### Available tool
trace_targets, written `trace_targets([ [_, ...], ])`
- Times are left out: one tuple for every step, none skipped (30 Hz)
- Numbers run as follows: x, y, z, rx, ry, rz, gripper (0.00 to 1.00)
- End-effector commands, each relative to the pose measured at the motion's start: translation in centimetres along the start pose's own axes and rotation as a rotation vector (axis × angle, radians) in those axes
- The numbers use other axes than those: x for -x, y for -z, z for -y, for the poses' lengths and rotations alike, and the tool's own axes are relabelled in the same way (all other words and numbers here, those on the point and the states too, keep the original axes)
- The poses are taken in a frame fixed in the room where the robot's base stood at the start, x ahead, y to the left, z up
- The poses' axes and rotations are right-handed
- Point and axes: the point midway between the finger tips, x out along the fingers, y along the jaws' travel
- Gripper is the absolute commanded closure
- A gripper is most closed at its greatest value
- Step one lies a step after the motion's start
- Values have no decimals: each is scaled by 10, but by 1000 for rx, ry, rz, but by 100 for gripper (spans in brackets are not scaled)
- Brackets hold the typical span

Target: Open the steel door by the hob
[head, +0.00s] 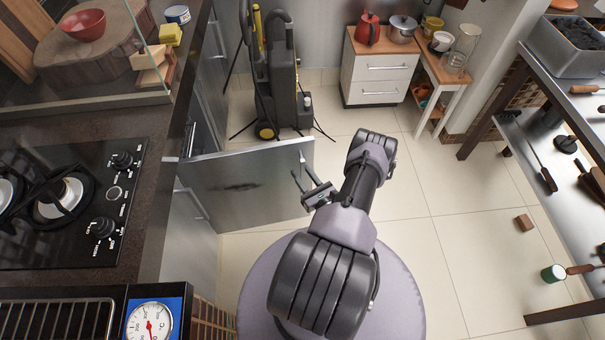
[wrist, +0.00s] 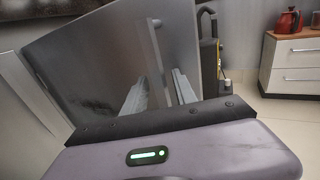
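The steel door (head: 245,185) by the hob (head: 125,190) stands swung out from the counter front, well open, with a dark smudge on its face. It also fills the left and middle of the wrist view (wrist: 95,70). A bar handle (wrist: 157,48) shows near its free edge in the wrist view. My gripper (head: 301,174) is beside the free end of the door. Whether a finger touches the door, I cannot tell.
A black and yellow cleaning machine (head: 282,85) stands on the floor beyond the door. A white drawer unit (head: 378,80) is at the back. A steel shelf table (head: 545,140) runs along the right. The tiled floor in the middle right is mostly clear, with a small brown block (head: 524,222).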

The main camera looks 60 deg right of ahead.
Motion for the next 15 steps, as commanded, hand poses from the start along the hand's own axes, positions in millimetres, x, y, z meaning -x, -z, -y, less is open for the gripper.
trace_targets([
  [0,0,0,0,0,0,66],
  [0,0,0,0,0,0,66],
  [0,0,0,0,1,0,66],
  [2,0,0,0,1,0,66],
  [3,-1,1,0,1,0,66],
  [8,-1,1,-1,2,-1,66],
  [12,-1,1,-1,4,-1,66],
  [17,-2,2,-2,4,-2,66],
  [26,-3,2,-3,7,-1,66],
  [34,-3,2,-3,8,-1,66],
  [43,-3,2,-3,9,-1,66],
  [55,-4,2,-3,9,-1,66],
  [65,-4,2,-3,11,0,66],
  [76,-4,3,-2,12,-1,66],
  [88,-4,3,-1,11,0,66],
])
